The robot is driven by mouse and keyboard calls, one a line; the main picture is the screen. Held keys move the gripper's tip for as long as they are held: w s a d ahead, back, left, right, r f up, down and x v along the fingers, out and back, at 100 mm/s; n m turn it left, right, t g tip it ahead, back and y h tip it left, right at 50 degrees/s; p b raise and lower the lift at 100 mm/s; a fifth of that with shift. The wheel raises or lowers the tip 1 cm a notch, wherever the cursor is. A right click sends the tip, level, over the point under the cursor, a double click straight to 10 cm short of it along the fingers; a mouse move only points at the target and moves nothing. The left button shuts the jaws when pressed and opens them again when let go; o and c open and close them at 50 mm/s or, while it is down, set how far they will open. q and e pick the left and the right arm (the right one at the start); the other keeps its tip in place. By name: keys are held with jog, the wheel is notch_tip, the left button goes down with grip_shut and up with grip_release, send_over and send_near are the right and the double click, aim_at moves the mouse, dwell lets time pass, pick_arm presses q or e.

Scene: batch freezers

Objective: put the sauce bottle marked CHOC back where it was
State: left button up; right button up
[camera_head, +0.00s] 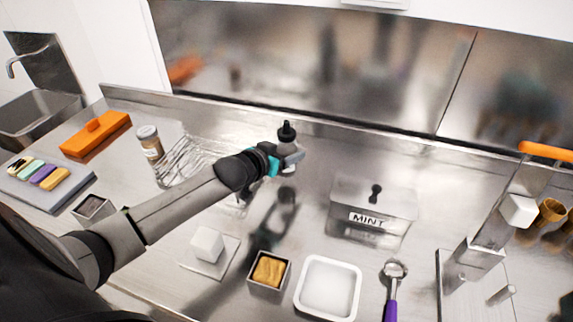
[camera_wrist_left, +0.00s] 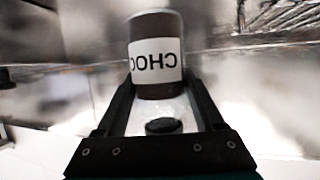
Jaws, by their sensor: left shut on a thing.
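In the head view the bottle's black cap (camera_head: 287,131) shows above my left gripper (camera_head: 291,155), over the middle back of the counter; most of the bottle is hidden behind the gripper. A dark reflection shows on the steel below, and the bottle's height is hard to tell. My right gripper is not in view.
A wire rack (camera_head: 180,160) and a jar (camera_head: 150,142) stand left of the gripper. The MINT container (camera_head: 372,212) stands to the right. A square tub (camera_head: 269,271), a white tray (camera_head: 328,288) and a purple-handled scoop (camera_head: 392,285) lie in front. Steel between rack and MINT container looks clear.

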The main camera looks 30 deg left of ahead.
pick_arm(q)
notch_tip(320, 180, down, 4)
jog(key=shift+r+b, duration=0.15)
jog(key=shift+b, duration=0.25)
jog(key=o, duration=1.6)
jog(key=shift+f, duration=0.2)
jog(key=shift+c, duration=0.2)
jog(key=shift+s+r, duration=0.1)
jog(key=shift+r, duration=0.05)
jog(key=p+v, duration=0.2)
jog(key=v, duration=0.9)
jog(key=shift+s+r, duration=0.15)
jog(key=shift+s, duration=0.25)
